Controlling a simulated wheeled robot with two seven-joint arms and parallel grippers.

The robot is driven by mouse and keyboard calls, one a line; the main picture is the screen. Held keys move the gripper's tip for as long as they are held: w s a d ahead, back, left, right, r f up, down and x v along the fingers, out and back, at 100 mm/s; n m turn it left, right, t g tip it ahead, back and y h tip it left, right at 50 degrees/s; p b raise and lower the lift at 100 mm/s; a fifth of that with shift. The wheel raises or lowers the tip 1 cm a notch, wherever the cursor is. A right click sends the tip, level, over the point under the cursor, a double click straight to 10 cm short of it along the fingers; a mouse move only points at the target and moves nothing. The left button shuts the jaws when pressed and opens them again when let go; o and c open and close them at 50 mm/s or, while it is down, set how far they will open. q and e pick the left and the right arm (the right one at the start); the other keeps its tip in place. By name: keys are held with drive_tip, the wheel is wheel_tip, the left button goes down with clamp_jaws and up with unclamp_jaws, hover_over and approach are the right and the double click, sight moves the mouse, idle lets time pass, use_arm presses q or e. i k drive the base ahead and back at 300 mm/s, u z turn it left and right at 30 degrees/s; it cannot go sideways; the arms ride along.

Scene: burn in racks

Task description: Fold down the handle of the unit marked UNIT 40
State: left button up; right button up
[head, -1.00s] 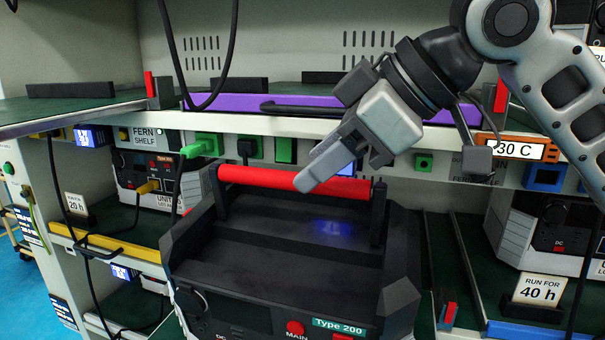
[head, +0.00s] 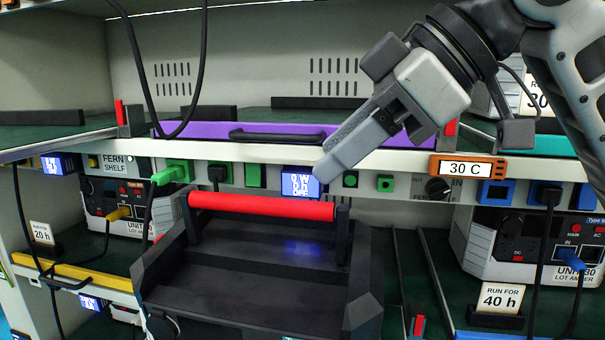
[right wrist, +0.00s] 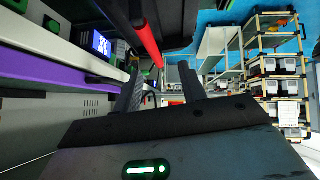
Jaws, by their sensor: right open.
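The unit (head: 250,268) is a dark box with a raised red handle (head: 262,207) on two black posts, in the middle of the head view. Its front label is out of frame now, so I cannot read a unit number on it. My right gripper (head: 325,172) is open and empty, just above and behind the handle's right end, apart from it as far as I can tell. In the right wrist view the two fingers (right wrist: 158,88) stand apart, with the red handle (right wrist: 146,35) beyond them near the top. My left gripper is not in view.
A shelf edge with a purple strip (head: 200,144), green sockets and a lit meter (head: 300,183) runs close behind the handle. A unit marked UNIT 30 (head: 500,245) stands right, near a 40 h card (head: 499,298). Another unit (head: 122,205) stands left. A black cable (head: 148,80) hangs in front.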

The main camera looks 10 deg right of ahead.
sight(189, 200)
drive_tip(key=k, duration=0.95)
